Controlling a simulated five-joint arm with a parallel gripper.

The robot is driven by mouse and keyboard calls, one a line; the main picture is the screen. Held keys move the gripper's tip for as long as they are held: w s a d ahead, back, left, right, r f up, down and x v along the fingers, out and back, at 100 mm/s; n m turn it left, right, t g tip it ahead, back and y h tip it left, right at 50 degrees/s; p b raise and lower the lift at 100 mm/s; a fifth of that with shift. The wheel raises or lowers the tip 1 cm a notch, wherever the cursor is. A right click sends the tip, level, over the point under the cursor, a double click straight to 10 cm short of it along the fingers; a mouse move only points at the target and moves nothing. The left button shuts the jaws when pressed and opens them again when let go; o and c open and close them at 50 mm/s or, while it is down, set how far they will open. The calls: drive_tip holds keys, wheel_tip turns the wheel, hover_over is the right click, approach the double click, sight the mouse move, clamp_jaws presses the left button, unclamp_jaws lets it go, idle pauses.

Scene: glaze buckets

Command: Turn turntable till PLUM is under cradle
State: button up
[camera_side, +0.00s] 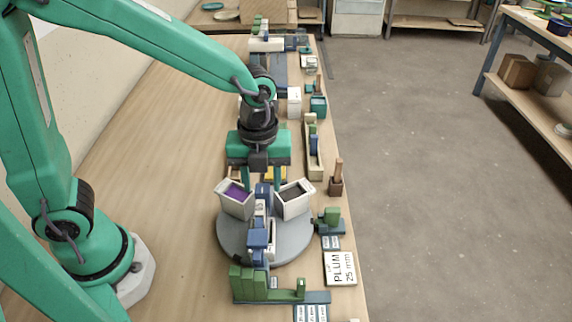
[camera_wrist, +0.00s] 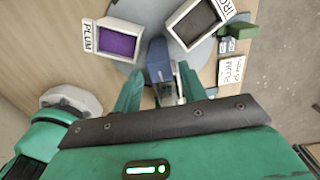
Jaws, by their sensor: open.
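The round grey turntable (camera_side: 228,243) sits on the bench below my gripper; its edge also shows in the wrist view. A white bucket of purple glaze (camera_side: 236,191) stands at its left; in the wrist view this bucket (camera_wrist: 118,42) bears the label PLUM (camera_wrist: 88,37). A white bucket of dark glaze (camera_side: 294,198) stands at its right; in the wrist view its label (camera_wrist: 226,8) seems to read IRON. A blue-and-white upright (camera_side: 258,238) stands between them; I cannot tell whether it is the cradle. My gripper (camera_side: 261,188) is open, pointing down, its fingers around a blue part (camera_wrist: 158,62).
A card reading PLUM 25 mm (camera_side: 340,268) lies at the bench's right edge. Green stepped blocks (camera_side: 262,287) stand in front of the turntable, and a small green block (camera_side: 331,218) to its right. Several blocks and holders line the bench behind. The bench's left is clear.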

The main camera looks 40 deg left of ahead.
drive_tip(key=shift+f, duration=0.85)
clamp_jaws()
drive_tip(key=shift+n, duration=0.3)
drive_tip(key=n, duration=0.4)
drive_tip(key=shift+n, duration=1.7)
